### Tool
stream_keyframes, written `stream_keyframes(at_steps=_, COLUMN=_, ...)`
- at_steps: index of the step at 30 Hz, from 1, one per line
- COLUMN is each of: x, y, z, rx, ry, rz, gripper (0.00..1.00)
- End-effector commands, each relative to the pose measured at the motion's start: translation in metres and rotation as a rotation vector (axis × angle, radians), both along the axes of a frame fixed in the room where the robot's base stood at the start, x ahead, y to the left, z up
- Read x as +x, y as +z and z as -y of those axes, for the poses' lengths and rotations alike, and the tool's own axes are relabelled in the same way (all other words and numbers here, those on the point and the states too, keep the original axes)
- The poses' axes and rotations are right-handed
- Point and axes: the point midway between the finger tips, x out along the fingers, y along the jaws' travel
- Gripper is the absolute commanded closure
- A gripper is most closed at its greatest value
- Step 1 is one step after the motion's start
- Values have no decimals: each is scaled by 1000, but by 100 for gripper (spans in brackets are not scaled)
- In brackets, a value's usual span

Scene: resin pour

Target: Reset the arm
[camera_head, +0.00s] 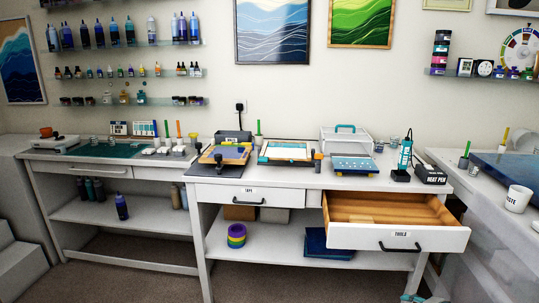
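My gripper is not clearly visible in the head view. A pale, see-through shape (490,265) fills the lower right corner, and I cannot tell what it is. A small teal piece (418,298) shows at the bottom edge beside it, also unclear. The tools drawer (398,237) of the middle workbench is pulled open. Its wooden inside (385,208) shows no clear loose item.
The middle workbench (300,181) carries framed boards, a clear box (346,140) and a heat pen unit (430,174). The tape drawer (248,197) is shut. The open drawer sticks out into the floor space. A white cup (518,199) stands on the right bench.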

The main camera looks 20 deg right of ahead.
Motion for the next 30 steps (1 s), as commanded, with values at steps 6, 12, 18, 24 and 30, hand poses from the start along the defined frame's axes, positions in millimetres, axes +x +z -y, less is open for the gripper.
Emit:
stream_keyframes(at_steps=6, x=28, y=-91, z=-93, rx=23, ry=234, rz=-275, gripper=63)
stream_keyframes(at_steps=12, x=32, y=-156, z=-184, rx=13, ry=479, rz=-499, gripper=63)
stream_keyframes(at_steps=18, x=17, y=-201, z=-267, rx=-18, ry=722, rz=-689, gripper=63)
stream_keyframes(at_steps=24, x=-13, y=-232, z=-339, rx=-67, ry=963, rz=-855, gripper=63)
stream_keyframes(at_steps=30, x=-52, y=-251, z=-398, rx=-128, ry=1194, rz=-996, gripper=63)
